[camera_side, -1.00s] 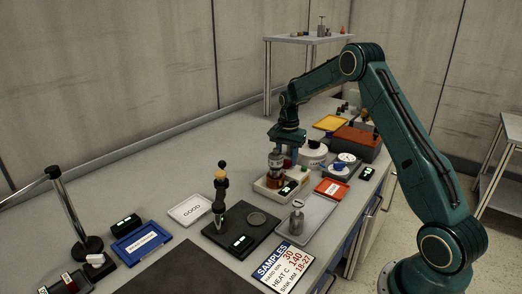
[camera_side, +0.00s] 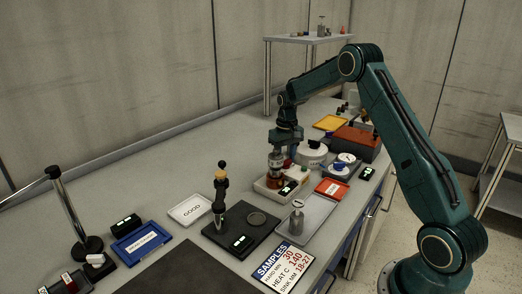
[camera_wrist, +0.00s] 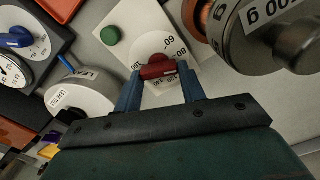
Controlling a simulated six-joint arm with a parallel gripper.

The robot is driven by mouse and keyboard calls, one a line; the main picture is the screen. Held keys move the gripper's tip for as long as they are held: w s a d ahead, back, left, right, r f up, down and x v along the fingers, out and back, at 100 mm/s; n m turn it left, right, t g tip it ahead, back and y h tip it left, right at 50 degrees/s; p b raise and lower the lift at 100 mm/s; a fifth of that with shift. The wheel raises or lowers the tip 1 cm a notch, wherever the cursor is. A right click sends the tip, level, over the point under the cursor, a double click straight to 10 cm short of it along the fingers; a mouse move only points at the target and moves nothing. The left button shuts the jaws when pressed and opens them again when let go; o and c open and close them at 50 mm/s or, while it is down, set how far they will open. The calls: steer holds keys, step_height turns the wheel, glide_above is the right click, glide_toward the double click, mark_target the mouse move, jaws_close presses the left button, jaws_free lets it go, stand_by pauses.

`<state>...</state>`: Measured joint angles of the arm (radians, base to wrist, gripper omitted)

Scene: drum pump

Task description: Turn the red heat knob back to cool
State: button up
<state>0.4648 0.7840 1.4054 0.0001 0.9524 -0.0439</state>
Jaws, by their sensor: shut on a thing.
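The red heat knob (camera_wrist: 158,69) sits on a white dial with printed numbers, on a white unit (camera_wrist: 130,20). In the wrist view, my gripper (camera_wrist: 160,74) has its two blue fingers on either side of the knob, shut on it. The knob lies crosswise between the fingertips. The lower part of the dial is partly hidden by the knob and fingers. The knob is mostly hidden there.
A green button (camera_wrist: 111,35) is on the unit near the knob. A metal weight (camera_wrist: 255,30) stands close at the right in the wrist view. A white round labelled container (camera_wrist: 80,93) and a blue-knobbed dial device (camera_wrist: 18,42) are at the left.

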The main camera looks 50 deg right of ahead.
steer(key=n, duration=0.5)
steer(key=shift+a+n, duration=0.15)
steer(key=shift+n, duration=0.15)
steer(key=n, duration=0.5)
steer(key=shift+a, duration=0.1)
steer(key=o, duration=1)
steer(key=shift+r, duration=0.1)
step_height(320, 180, up, 14)
steer(key=shift+f, duration=0.2)
stand_by(0.4)
